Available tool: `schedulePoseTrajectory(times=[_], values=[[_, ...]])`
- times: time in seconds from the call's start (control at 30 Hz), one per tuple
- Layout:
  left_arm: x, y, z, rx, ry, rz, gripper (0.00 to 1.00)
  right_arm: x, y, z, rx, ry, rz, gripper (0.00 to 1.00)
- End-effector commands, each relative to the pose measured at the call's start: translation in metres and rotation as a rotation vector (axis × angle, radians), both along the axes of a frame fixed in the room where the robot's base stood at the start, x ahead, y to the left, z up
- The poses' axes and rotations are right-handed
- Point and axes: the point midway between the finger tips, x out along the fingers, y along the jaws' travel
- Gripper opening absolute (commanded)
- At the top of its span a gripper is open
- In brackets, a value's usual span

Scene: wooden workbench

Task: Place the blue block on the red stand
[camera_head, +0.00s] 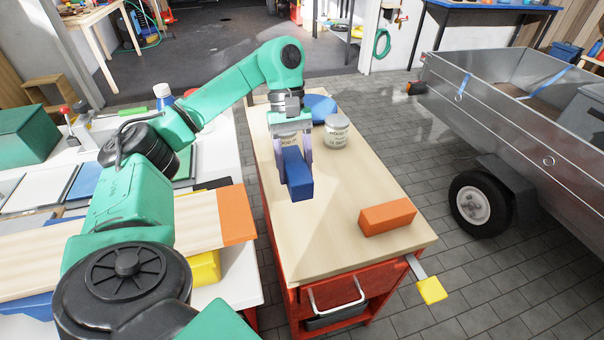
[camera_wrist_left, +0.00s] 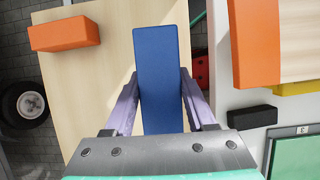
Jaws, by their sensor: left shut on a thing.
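A long blue block (camera_head: 298,180) is held between the fingers of my left gripper (camera_head: 294,160) over the wooden workbench top. In the left wrist view the blue block (camera_wrist_left: 160,60) lies lengthwise between the two pale purple fingers (camera_wrist_left: 159,85), which press on its sides. It seems to be above the bench top; the exact gap cannot be told. An orange-red block (camera_head: 387,217), the likeliest red stand, lies on the bench to the right and nearer the front, apart from the blue block. It also shows at the upper left of the left wrist view (camera_wrist_left: 65,34). My right gripper is not in view.
Behind the gripper stand a pale can (camera_head: 337,131) and a blue object (camera_head: 319,107). The bench top (camera_head: 325,240) is clear around the orange-red block. A board with an orange end (camera_head: 236,214) lies on the left table. A metal trailer (camera_head: 500,105) stands at right.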

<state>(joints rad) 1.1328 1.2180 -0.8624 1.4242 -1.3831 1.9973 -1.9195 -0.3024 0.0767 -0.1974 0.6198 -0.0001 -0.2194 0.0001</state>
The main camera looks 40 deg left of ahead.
Motion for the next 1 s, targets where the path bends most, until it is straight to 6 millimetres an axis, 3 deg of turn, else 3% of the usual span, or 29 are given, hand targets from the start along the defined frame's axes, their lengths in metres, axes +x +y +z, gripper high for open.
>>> schedulePoseTrajectory(times=[0.03,0.1,0.4,0.77,0.8,0.87,1.0], values=[[-0.001,0.000,-0.025,-0.001,0.003,-0.001,0.00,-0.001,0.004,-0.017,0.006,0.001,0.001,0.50],[-0.001,0.000,-0.034,0.001,0.004,0.002,0.00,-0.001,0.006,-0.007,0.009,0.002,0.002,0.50],[0.000,0.000,-0.086,0.000,0.001,0.002,0.00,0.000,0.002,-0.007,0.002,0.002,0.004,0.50],[0.000,0.000,-0.097,0.000,-0.002,0.001,0.00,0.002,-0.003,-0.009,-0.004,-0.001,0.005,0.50],[0.000,0.000,-0.098,0.000,-0.001,0.000,0.60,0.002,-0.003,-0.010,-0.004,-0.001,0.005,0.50],[0.000,0.000,-0.097,0.000,-0.001,0.000,0.83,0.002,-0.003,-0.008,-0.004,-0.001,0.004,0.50],[0.000,0.000,-0.097,0.000,-0.001,0.000,0.86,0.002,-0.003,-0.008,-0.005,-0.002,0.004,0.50]])
